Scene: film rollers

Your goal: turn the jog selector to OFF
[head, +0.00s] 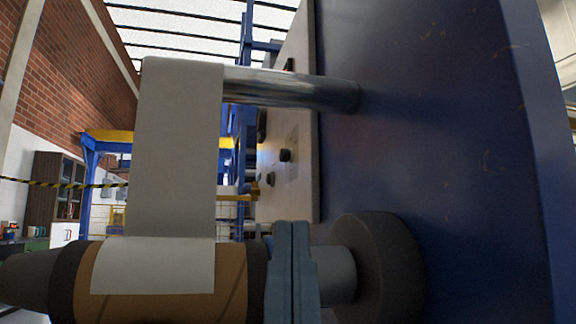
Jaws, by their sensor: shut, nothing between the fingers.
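A pale control panel (303,175) stands edge-on near the middle of the head view, left of a large blue machine plate. Two small dark knobs stick out from it, an upper knob (285,155) and a lower knob (271,179). I cannot tell which, if either, is the jog selector. No labels or pointer positions can be read at this angle. My gripper is not in view.
The blue plate (430,120) fills the right side. A metal roller (290,88) juts from it, with a white web (178,150) hanging down to a brown core (170,305) at the bottom. A blue-grey flange (292,270) and dark disc (385,270) sit beside the core.

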